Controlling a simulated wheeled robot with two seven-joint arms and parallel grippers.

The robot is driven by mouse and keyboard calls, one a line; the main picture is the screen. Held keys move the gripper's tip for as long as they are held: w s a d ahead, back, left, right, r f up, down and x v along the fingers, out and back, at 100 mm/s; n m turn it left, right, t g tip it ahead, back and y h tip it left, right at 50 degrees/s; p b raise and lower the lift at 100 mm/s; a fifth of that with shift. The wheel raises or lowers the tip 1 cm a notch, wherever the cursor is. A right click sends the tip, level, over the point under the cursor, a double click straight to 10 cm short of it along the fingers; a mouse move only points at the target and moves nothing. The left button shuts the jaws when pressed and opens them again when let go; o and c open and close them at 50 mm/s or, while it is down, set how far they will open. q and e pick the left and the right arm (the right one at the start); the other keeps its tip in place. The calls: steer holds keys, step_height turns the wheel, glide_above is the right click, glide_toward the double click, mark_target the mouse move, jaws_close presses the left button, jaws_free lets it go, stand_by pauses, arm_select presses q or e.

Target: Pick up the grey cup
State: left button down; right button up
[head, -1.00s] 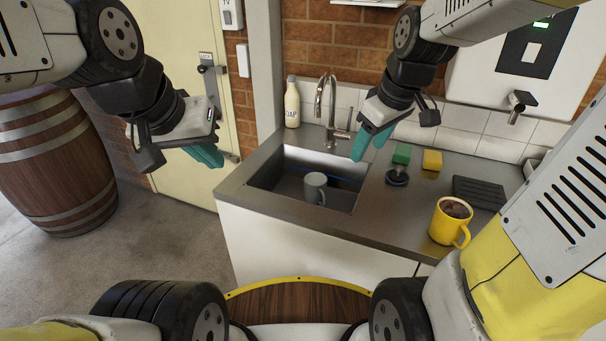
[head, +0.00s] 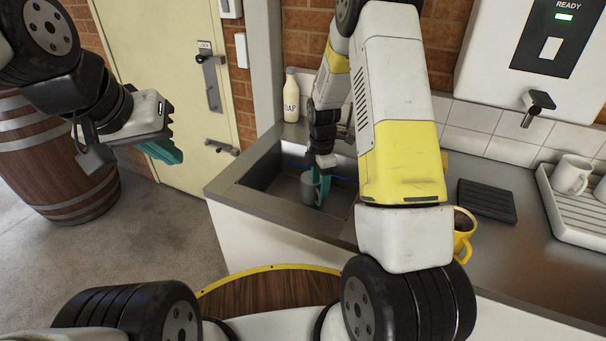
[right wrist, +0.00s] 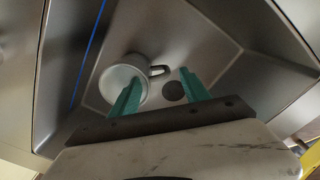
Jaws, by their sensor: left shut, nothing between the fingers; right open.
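The grey cup (head: 308,187) stands in the sink basin, partly hidden by my right gripper (head: 322,186). The right gripper reaches down into the basin at the cup's right side, with its teal fingers open. In the right wrist view the cup (right wrist: 113,80) shows its open mouth, and its handle points right, toward the gap between the fingers (right wrist: 160,90). The left finger overlaps the cup's rim in that view; I cannot tell if it touches. My left gripper (head: 163,150) is shut and empty, in the air left of the sink.
A soap bottle (head: 291,95) stands behind the sink. A yellow mug (head: 463,240) on the counter is partly hidden by my right arm. A black ribbed mat (head: 487,201) and a rack (head: 570,226) with white mugs are at right. A dark drain (right wrist: 173,91) shows in the basin.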

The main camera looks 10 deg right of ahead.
mark_target(319, 192)
step_height(319, 192, down, 6)
steer(key=shift+s+a+r, duration=0.1)
jaws_close()
stand_by(0.4)
